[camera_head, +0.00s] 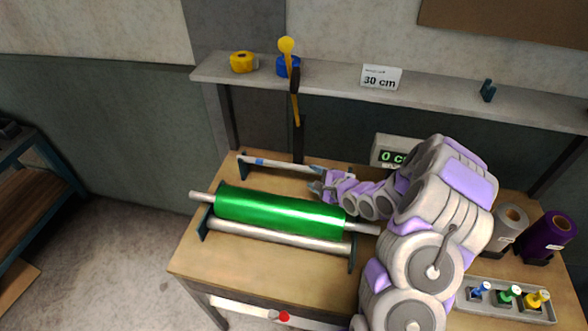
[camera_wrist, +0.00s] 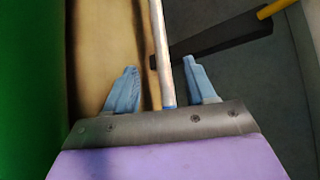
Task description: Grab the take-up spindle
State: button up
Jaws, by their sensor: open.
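In the wrist view the rod (camera_wrist: 158,35) runs between the two blue-grey fingers of my gripper (camera_wrist: 160,68), which are spread with a gap on each side. The rod's lower end, with a blue mark, meets the edge of the gripper body in the picture.
A green foil roll (camera_head: 280,211) lies in front on its stand, close to my gripper, with a grey roller (camera_head: 275,236) below it. A dark lever with yellow ends (camera_head: 295,85) stands behind. A shelf (camera_head: 335,80) runs above. A display (camera_head: 392,152) stands behind my arm.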

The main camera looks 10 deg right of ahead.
aim_at(296, 169)
jog(key=b+x, duration=0.2)
jog(key=x, duration=0.8)
jog(key=shift+w+a+f, duration=0.15)
jog(key=shift+w+f, duration=0.1)
jog(key=shift+w, duration=0.05)
grip_shut()
